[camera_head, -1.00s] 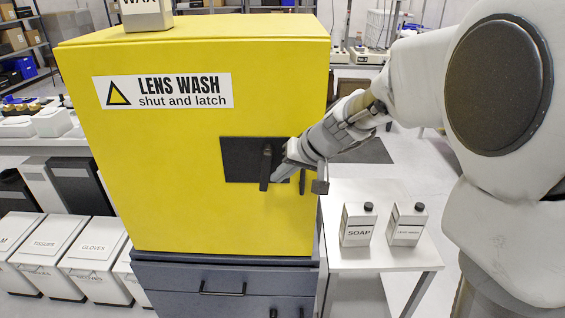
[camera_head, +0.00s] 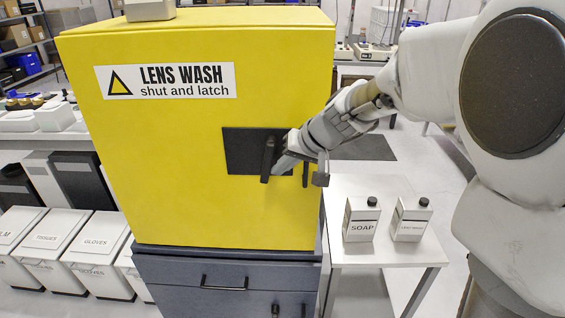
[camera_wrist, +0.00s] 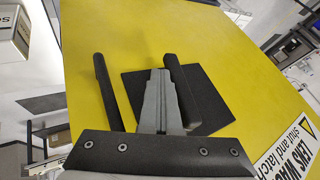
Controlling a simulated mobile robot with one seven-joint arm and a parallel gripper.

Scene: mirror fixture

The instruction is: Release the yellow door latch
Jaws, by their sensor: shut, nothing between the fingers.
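The yellow door (camera_head: 180,185) stands closed on the lens wash cabinet. The latch, a black upright bar (camera_head: 267,158), sits on a dark square plate (camera_head: 240,150). A thinner black bar handle (camera_head: 305,172) is to its right, near the door's edge. My gripper (camera_head: 282,167) is shut and empty, its tip between the two bars, close beside the latch. In the wrist view, my shut fingers (camera_wrist: 160,85) lie between the handle (camera_wrist: 104,88) and the latch (camera_wrist: 182,90), nearer the latch. I cannot tell whether they touch it.
Grey drawers (camera_head: 225,285) are under the cabinet. A white side table (camera_head: 385,252) at right holds a soap bottle (camera_head: 361,220) and a similar bottle (camera_head: 410,220). White bins (camera_head: 55,240) stand at left.

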